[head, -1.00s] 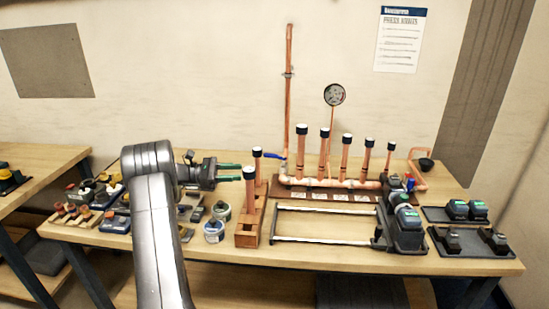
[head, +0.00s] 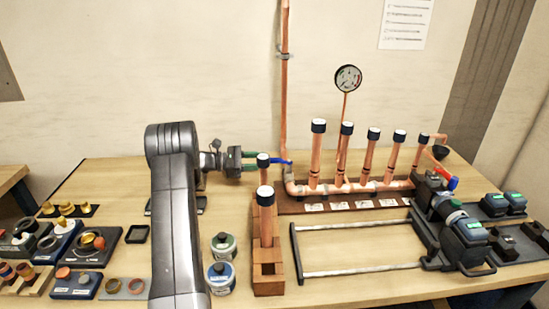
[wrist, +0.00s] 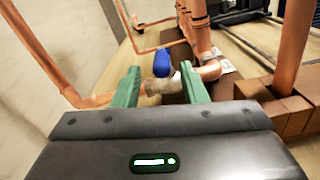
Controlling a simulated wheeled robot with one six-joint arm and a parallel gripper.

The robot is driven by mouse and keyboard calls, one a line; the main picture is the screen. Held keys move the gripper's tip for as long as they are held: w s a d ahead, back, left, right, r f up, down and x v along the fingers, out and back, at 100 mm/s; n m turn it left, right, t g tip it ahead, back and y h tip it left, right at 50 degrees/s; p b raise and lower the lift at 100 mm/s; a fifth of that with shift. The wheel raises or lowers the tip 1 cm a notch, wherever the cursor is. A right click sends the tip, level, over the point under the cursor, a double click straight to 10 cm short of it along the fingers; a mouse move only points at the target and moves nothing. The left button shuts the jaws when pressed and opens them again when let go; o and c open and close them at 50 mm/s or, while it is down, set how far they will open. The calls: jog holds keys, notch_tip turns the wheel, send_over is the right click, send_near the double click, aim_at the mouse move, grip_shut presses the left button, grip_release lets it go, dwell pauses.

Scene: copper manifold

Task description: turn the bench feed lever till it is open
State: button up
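A blue lever (head: 284,162) sits at the left end of the copper manifold (head: 345,188), by the foot of the tall vertical pipe (head: 285,90). In the wrist view the blue lever (wrist: 162,63) stands just ahead of my gripper, above a pale metal valve body (wrist: 165,84). My gripper (head: 258,160) reaches in from the left, close to the lever. Its green fingers are apart in the wrist view (wrist: 160,88), with the lever and valve seen between them. I cannot tell whether a finger touches the valve. Nothing appears to be held.
A wooden block holding copper tubes (head: 268,270) stands just in front of my gripper. A round gauge (head: 348,78) rises behind the manifold. Red and blue handles (head: 451,182) show at the manifold's right end. Two small tins (head: 222,262) and a metal-railed fixture (head: 360,272) occupy the front.

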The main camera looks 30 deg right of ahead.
aim_at(275, 160)
jog(key=p+x, duration=0.1)
jog(key=x, duration=0.4)
jog(key=shift+s+d, duration=0.25)
jog(key=shift+s, duration=0.05)
grip_shut()
